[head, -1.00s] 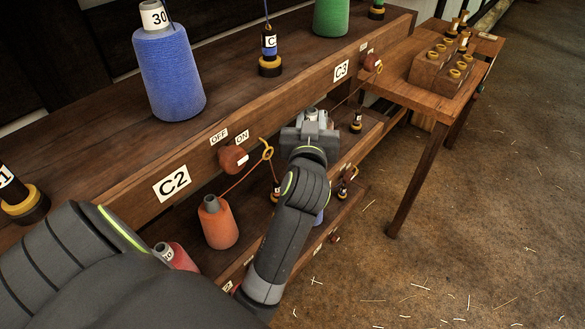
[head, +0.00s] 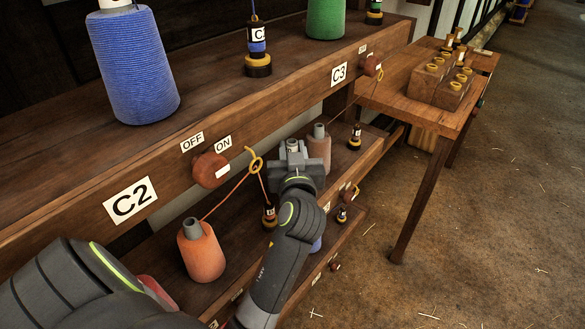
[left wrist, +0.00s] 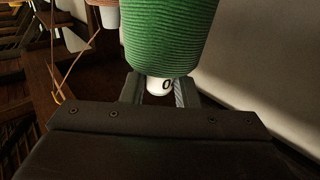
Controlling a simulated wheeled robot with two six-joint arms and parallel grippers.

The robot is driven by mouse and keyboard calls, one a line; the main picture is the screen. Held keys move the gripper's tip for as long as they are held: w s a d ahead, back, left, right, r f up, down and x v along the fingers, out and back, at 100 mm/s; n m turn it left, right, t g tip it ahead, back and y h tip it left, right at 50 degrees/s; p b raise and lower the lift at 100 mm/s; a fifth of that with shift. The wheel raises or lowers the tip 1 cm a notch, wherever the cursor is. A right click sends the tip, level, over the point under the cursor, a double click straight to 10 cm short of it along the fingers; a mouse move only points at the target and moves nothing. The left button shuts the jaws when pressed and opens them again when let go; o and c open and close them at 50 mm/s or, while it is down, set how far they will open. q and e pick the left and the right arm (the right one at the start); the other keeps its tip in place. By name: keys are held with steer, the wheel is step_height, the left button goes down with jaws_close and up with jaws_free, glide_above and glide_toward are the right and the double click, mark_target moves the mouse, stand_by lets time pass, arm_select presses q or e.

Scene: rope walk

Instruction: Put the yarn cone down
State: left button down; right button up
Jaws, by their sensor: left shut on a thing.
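My left gripper (head: 291,150) is above the middle shelf, between the orange cone (head: 201,252) and a pale peach cone (head: 319,150). It is shut on the white labelled nose of a green yarn cone. In the left wrist view the green cone (left wrist: 170,35) fills the top middle, its nose (left wrist: 158,87) between the fingers (left wrist: 160,92). In the head view the gripper hides the body of this cone, so I cannot tell whether its base touches the shelf. My right gripper is in neither view.
A blue cone (head: 134,65) and another green cone (head: 326,17) stand on the top shelf. A red knob (head: 210,170) and a yellow thread eye (head: 256,165) stick out from the front rail, near my gripper. A side table (head: 400,95) stands right.

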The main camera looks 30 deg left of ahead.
arm_select(q)
step_height(320, 180, down, 3)
steer(key=shift+f+b, duration=0.2)
steer(key=shift+b, duration=1.05)
steer(key=shift+r, duration=0.1)
steer(key=c, duration=1.5)
jaws_free()
steer(key=shift+c, duration=0.2)
steer(key=o, duration=0.4)
